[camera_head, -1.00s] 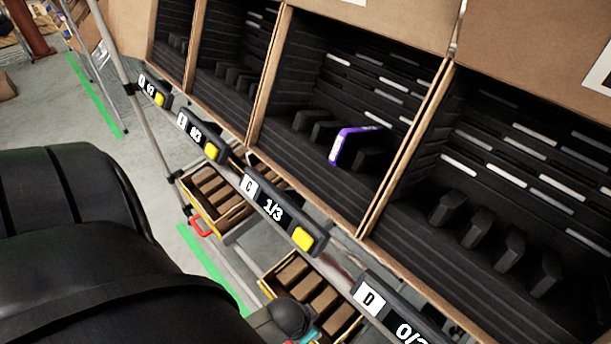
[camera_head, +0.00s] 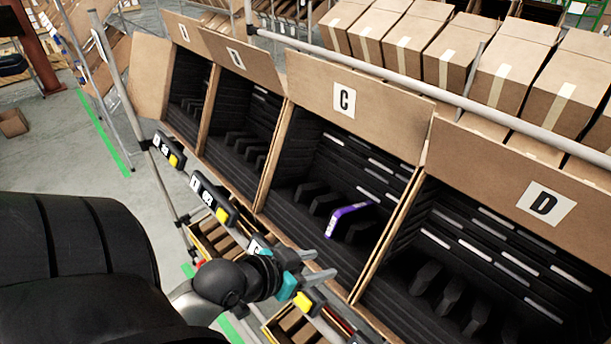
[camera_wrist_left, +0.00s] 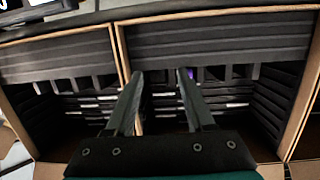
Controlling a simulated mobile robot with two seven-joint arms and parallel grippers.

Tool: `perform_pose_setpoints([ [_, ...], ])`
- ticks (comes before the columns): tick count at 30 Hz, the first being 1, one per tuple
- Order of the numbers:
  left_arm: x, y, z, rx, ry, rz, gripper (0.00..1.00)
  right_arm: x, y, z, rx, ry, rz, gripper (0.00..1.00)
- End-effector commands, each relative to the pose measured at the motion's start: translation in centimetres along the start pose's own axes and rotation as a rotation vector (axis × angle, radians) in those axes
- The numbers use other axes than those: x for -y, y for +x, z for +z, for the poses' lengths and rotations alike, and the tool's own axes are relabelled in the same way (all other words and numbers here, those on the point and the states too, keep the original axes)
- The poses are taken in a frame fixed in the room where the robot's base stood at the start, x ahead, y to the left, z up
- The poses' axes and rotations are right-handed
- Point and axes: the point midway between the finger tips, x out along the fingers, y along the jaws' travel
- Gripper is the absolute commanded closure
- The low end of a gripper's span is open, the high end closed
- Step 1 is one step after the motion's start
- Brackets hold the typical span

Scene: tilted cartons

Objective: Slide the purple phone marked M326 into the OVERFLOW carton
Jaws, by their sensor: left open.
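The purple phone (camera_head: 345,218) leans between black dividers inside carton C (camera_head: 335,92); its marking is too small to read. A sliver of purple (camera_wrist_left: 190,73) shows behind a finger in the left wrist view. My left gripper (camera_head: 322,263) is open and empty in front of carton C, below and left of the phone and apart from it. Its two fingers (camera_wrist_left: 163,76) point toward the carton opening. No label reading OVERFLOW can be made out; the two cartons at left have labels too small to read. My right gripper is out of view.
Carton D (camera_head: 545,203) stands to the right, with empty dividers. A rail with display units (camera_head: 213,197) runs below the openings. Closed boxes (camera_head: 500,75) stand behind a grey pipe (camera_head: 420,78) above. Lower bins (camera_head: 215,240) sit under the rail.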

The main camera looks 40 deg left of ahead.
Motion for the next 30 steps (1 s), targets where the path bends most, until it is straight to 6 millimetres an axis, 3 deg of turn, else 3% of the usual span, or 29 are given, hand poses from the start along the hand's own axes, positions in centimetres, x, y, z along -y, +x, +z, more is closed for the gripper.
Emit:
perform_pose_setpoints([
  [3, 2.2, -1.3, -2.9, -0.119, -0.006, -0.026, 0.46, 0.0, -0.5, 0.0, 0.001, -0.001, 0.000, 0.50],
  [6, 3.4, -2.1, -4.4, -0.185, -0.010, -0.043, 0.46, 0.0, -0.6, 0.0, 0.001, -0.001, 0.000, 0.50],
  [13, 4.3, -2.2, -5.7, -0.238, -0.015, -0.057, 0.46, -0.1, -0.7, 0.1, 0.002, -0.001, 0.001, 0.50],
  [30, 4.6, 4.6, -7.3, -0.236, -0.016, -0.056, 0.46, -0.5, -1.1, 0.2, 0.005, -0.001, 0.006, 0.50],
])
